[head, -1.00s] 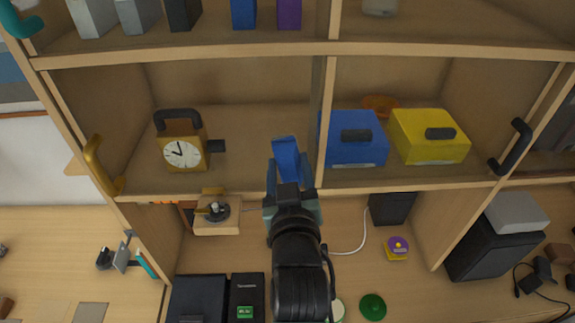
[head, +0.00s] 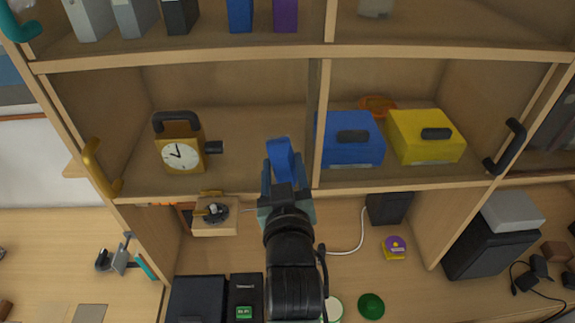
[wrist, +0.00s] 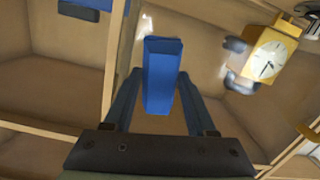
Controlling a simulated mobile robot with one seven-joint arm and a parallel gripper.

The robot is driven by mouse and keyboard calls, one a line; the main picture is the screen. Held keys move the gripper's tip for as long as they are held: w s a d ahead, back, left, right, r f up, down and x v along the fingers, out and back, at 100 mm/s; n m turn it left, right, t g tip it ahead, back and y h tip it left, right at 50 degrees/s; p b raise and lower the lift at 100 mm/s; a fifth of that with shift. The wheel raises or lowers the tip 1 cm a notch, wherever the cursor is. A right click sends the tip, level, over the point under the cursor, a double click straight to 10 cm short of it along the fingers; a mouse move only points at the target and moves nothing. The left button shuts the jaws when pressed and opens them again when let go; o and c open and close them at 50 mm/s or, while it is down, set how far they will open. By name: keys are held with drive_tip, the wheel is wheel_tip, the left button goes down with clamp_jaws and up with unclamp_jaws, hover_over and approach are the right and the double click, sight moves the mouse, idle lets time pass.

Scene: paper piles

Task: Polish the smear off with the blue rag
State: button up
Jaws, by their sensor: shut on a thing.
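My gripper (head: 283,172) is in front of the middle shelf, left of the upright divider. It is shut on a blue, block-shaped piece (head: 280,151), which looks like the blue rag. In the wrist view the blue rag (wrist: 162,75) stands upright between the two fingers and points into the left shelf compartment. A pale streak (wrist: 145,22) shows just behind its top left side in the wrist view and may be the smear; I cannot tell surely. The rag hides part of that surface. In the head view I make out no smear.
A yellow clock (head: 181,150) stands left in the same compartment. Right of the divider (head: 320,125) are a blue box (head: 350,150), a yellow box (head: 425,148) and an orange bowl (head: 378,103). The shelf edge (head: 225,193) runs below. Free room lies between clock and rag.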

drive_tip(key=shift+d+f, duration=0.1)
drive_tip(key=shift+d, duration=0.35)
idle(0.5)
drive_tip(key=s, duration=0.7)
idle(0.4)
